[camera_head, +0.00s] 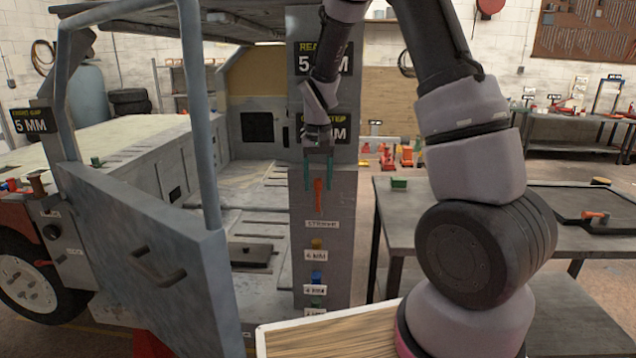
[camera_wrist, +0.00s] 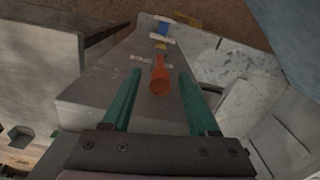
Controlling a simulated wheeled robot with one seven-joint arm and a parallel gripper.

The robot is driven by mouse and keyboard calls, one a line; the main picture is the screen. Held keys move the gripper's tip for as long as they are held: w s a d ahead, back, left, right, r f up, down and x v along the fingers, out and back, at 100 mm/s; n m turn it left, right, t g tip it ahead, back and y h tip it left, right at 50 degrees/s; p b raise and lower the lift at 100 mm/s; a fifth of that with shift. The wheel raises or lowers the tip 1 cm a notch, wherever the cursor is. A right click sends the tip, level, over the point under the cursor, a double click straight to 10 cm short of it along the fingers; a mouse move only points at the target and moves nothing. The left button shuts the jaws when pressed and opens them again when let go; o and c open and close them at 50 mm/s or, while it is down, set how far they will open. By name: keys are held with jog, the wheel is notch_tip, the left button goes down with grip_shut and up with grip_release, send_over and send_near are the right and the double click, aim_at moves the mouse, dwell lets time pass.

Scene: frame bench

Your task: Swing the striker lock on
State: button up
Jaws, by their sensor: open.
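The striker lock is an orange-red lever (camera_head: 317,198) on the grey door pillar (camera_head: 340,215), just above a white label that seems to read "STRIKER". It points roughly up and down. In the wrist view the lever (camera_wrist: 159,80) lies between the two teal fingers. My gripper (camera_head: 318,184) is open at the pillar, its fingers pointing down on either side of the lever's upper part. In the wrist view my gripper (camera_wrist: 158,72) shows gaps on both sides of the lever, with no contact visible. The lever's mounting is hard to make out.
Below the lever the pillar carries small yellow (camera_head: 316,243), blue (camera_head: 317,277) and green pieces with labels. The blue-grey vehicle door (camera_head: 150,255) stands open at left. A workbench (camera_head: 400,215) with a green block (camera_head: 399,183) stands to the right, behind my arm.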

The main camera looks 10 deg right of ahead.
jog(key=shift+f, duration=0.15)
grip_shut()
dwell(1.4)
